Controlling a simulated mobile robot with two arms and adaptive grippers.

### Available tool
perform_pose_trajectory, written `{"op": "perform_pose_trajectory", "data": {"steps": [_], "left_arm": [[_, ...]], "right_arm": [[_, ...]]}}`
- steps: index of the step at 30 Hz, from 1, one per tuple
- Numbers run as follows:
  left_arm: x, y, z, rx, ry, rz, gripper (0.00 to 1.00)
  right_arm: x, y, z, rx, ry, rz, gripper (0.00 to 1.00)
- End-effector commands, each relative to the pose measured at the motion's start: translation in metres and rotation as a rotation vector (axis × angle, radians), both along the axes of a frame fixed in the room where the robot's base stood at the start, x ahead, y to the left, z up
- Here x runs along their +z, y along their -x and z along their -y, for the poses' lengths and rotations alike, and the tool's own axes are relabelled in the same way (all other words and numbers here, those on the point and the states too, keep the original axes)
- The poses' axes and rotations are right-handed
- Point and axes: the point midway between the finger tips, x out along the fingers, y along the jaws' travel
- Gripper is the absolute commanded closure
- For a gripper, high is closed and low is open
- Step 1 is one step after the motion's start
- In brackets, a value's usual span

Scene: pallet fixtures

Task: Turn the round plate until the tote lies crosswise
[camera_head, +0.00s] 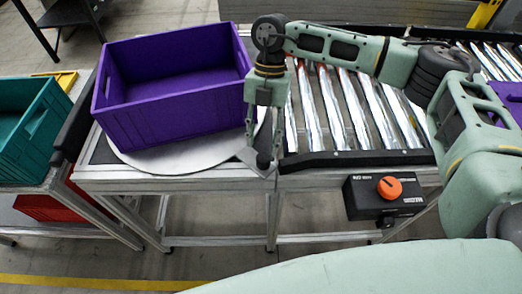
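The purple tote (176,112) stands empty and upright on the round plate (190,154). Its long side runs mostly left to right in the picture, turned a little so the right end lies higher. The grey plate shows as a rim in front of and to the right of the tote; the rest is hidden under it. My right gripper (263,155) points down at the plate's right edge, close to the tote's right front corner. I cannot tell whether it touches the plate or whether its fingers are apart. My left gripper is not in view.
A roller conveyor (345,110) lies to the right of the plate. A control box with an orange knob (389,188) hangs at its front. A teal crate (28,128) stands on a rack at the left, with a red bin (45,207) below. Another purple tote (508,95) is partly hidden at the right.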

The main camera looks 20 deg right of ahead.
Motion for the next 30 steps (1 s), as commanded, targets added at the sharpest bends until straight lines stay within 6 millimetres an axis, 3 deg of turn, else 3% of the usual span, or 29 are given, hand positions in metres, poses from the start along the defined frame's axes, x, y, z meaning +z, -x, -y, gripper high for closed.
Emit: {"op": "perform_pose_trajectory", "data": {"steps": [9,20,30], "left_arm": [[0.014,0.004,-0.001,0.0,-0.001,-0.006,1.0],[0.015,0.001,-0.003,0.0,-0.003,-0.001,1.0],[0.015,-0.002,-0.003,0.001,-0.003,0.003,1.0]], "right_arm": [[-0.041,0.016,-0.009,0.0,-0.003,-0.002,0.61],[-0.049,0.018,-0.011,0.0,-0.004,0.001,0.61],[-0.049,0.017,-0.012,0.0,-0.007,0.003,0.89]]}}
